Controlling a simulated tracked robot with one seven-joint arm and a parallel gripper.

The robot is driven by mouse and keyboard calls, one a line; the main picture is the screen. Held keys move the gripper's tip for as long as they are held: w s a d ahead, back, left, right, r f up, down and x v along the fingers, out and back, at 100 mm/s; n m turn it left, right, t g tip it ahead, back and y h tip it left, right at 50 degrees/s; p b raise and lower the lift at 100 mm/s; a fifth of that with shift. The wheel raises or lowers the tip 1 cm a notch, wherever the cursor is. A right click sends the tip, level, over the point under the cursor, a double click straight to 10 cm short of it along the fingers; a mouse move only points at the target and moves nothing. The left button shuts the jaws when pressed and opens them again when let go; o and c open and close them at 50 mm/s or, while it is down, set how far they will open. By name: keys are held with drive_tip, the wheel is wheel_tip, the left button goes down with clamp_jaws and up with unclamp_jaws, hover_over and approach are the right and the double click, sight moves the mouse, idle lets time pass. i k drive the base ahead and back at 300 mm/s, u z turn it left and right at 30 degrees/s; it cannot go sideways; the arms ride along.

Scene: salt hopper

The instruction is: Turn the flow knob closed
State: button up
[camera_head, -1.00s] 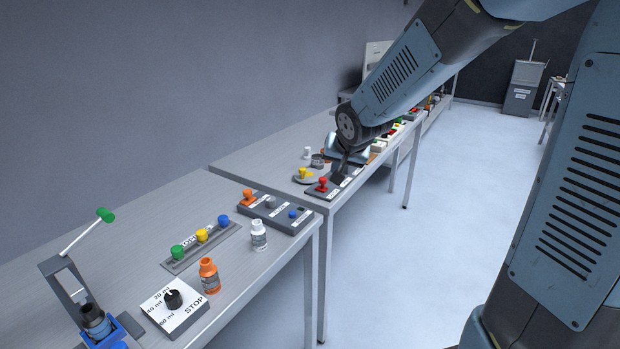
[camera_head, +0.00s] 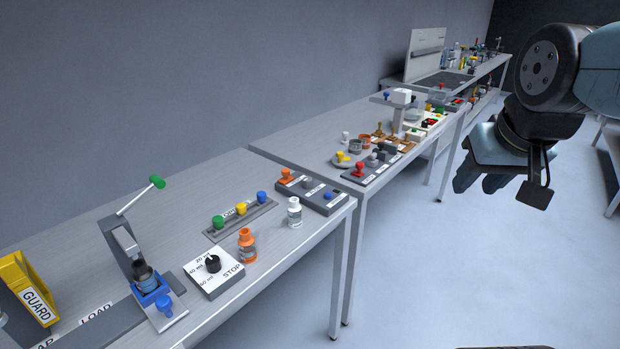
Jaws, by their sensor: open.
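No label reading "flow" is legible. A black knob (camera_head: 212,264) sits on a white dial box (camera_head: 213,280) marked in ml and STOP, on the near table. Other knobs are a blue one (camera_head: 165,304) on the lever press (camera_head: 140,262) and an orange one (camera_head: 286,174) on a grey control panel (camera_head: 312,194). My gripper (camera_head: 480,184) hangs at the right, over the floor side of the tables, touching nothing and apart from all of these. It is open and empty; its fingers are dark and partly hidden by the wrist.
Green, yellow and blue knobs on a strip (camera_head: 241,216), an orange bottle (camera_head: 247,245) and a white bottle (camera_head: 294,212) stand around the dial box. A yellow GUARD box (camera_head: 27,289) is at left. A farther table (camera_head: 290,135) is crowded. The floor (camera_head: 420,280) is clear.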

sight(307, 181)
drive_tip(key=k, duration=1.1)
drive_tip(key=u, duration=0.4)
drive_tip(key=i, duration=1.7)
drive_tip(key=z, duration=0.4)
